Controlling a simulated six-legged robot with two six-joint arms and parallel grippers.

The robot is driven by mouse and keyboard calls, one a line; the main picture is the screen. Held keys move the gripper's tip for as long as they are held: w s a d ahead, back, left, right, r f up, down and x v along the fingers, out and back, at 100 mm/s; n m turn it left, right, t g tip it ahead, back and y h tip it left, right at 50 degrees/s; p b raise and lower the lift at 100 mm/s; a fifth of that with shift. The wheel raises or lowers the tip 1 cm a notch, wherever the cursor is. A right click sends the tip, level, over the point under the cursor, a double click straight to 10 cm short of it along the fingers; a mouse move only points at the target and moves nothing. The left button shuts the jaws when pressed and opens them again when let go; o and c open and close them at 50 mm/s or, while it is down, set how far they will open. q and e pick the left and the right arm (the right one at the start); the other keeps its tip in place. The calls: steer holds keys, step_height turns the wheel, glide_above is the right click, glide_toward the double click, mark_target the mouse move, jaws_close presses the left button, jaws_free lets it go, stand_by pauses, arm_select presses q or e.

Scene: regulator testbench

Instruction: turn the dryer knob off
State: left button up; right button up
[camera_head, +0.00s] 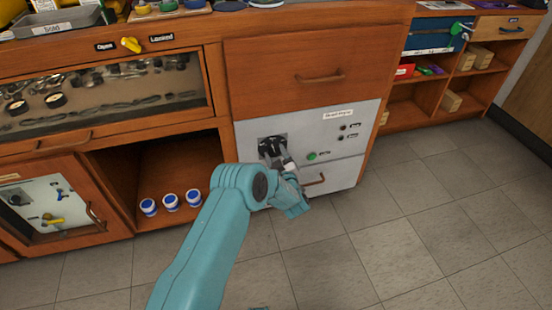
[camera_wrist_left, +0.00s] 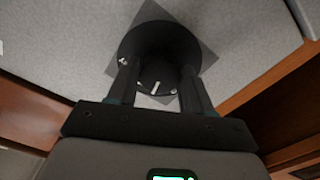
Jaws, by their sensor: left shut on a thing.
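The dryer knob (camera_head: 272,146) is a black dial on a dark square plate on the white front panel (camera_head: 310,125). In the left wrist view the knob (camera_wrist_left: 158,72) sits between my two fingers, with a white mark near its lower edge. My left gripper (camera_head: 279,156) reaches it from the front and is shut on it, one finger on each side. The fingertips also show in the left wrist view (camera_wrist_left: 158,88). Part of the knob and its lower markings are hidden behind the gripper in the head view. My right gripper is not in view.
A green button (camera_head: 311,156) and small dark buttons (camera_head: 342,127) lie right of the knob. Blue-and-white jars (camera_head: 171,202) stand in the open cubby at the left. The tiled floor (camera_head: 400,240) in front is clear.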

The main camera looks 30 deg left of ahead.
arm_select(q)
steer(key=n+b, duration=0.3)
steer(key=n, duration=0.3)
steer(key=shift+f, duration=0.1)
steer(key=shift+n+b, duration=0.75)
steer(key=shift+n, duration=0.55)
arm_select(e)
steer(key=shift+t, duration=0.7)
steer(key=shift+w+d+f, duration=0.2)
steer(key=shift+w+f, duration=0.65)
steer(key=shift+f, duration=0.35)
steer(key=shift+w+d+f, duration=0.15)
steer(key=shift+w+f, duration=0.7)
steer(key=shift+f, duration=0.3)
arm_select(q)
steer(key=shift+n, duration=0.3)
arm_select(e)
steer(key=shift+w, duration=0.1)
arm_select(q)
steer(key=o, duration=1)
steer(key=shift+o, duration=0.2)
